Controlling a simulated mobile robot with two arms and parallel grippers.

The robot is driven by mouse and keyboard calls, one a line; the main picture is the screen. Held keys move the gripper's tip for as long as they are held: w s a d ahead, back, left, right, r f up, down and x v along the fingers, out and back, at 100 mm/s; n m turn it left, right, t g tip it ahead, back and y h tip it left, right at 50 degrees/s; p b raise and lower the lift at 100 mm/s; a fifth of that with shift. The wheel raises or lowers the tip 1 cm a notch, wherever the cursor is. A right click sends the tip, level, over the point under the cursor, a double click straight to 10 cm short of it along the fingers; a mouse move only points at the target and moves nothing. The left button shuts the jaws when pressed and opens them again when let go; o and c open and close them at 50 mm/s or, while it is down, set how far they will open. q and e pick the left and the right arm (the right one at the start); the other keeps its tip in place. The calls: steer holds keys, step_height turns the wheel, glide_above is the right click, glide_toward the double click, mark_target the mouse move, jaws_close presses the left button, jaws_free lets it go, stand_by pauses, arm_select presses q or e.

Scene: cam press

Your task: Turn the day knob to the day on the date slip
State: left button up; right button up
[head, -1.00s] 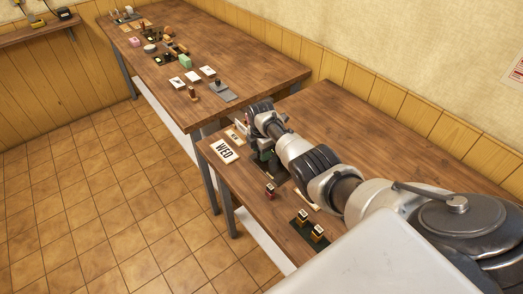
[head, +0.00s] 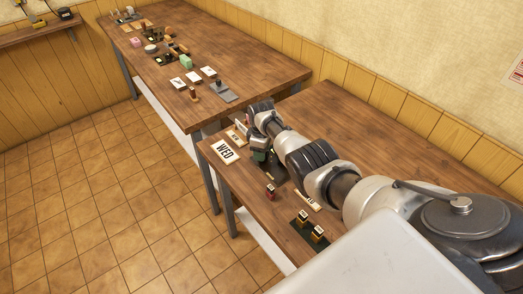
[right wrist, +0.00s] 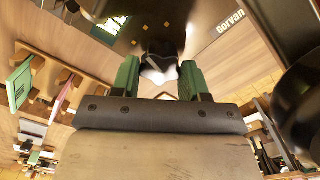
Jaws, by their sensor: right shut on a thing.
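The date slip (head: 223,151) is a white card reading WED, lying near the left end of the near table in the head view. My right gripper (head: 259,152) is over the table just right of the slip, at a dark press base (head: 273,174). In the right wrist view the green fingers of my right gripper (right wrist: 160,78) are shut on a dark knob with a pale face (right wrist: 160,63). Behind it is a dark surface (right wrist: 150,22) with small orange marks. The knob's pointer and day setting cannot be made out. My left gripper is out of view.
A second table (head: 255,72) behind holds stamps, cards and small items. The near table's right part is clear.

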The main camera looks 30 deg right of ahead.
steer(key=shift+m, duration=0.6)
steer(key=o, duration=0.9)
steer(key=shift+r, duration=0.1)
steer(key=shift+r, duration=0.3)
steer(key=shift+r+p, duration=0.9)
steer(key=shift+r, duration=4.15)
